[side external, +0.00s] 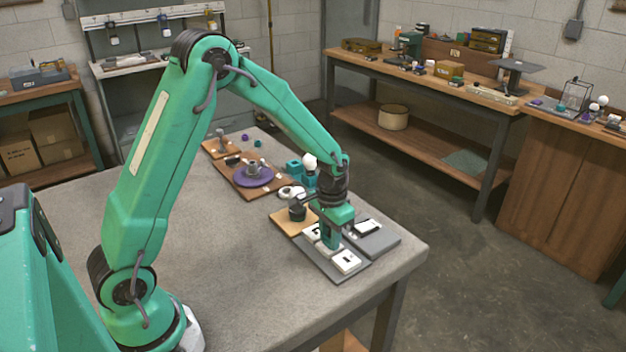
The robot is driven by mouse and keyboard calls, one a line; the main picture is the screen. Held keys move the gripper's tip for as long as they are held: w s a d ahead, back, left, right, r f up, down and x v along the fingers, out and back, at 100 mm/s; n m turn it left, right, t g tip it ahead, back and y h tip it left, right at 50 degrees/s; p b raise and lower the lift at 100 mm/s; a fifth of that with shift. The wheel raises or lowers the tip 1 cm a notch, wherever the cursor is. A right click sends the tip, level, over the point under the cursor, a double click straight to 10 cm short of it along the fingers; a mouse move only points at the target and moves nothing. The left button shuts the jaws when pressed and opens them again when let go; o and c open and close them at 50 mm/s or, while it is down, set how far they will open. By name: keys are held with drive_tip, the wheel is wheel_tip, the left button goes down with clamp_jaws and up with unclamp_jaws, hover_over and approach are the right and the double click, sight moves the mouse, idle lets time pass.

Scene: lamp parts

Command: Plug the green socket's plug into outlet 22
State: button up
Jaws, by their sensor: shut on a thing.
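My gripper (329,245) points down over a grey board (333,278) near the table's front right corner. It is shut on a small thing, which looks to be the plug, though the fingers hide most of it. White outlet plates sit on the board: one (346,261) just in front of the fingers, and another (312,231) partly hidden behind them. Their numbers are too small to read, so I cannot tell which is outlet 22. Teal-green block parts (294,167) stand behind my wrist; I cannot tell which is the green socket. No cord is clearly visible.
A second grey board (380,243) with a white part (368,226) lies to the right. A wooden board with a black part (297,211) is close on the left. A white bulb (309,161) and a purple disc (253,175) stand behind. The table's left part is clear.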

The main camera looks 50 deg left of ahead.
drive_tip(key=o, duration=1.2)
drive_tip(key=shift+c, duration=0.2)
drive_tip(key=shift+r, duration=0.1)
drive_tip(key=shift+r, duration=3.8)
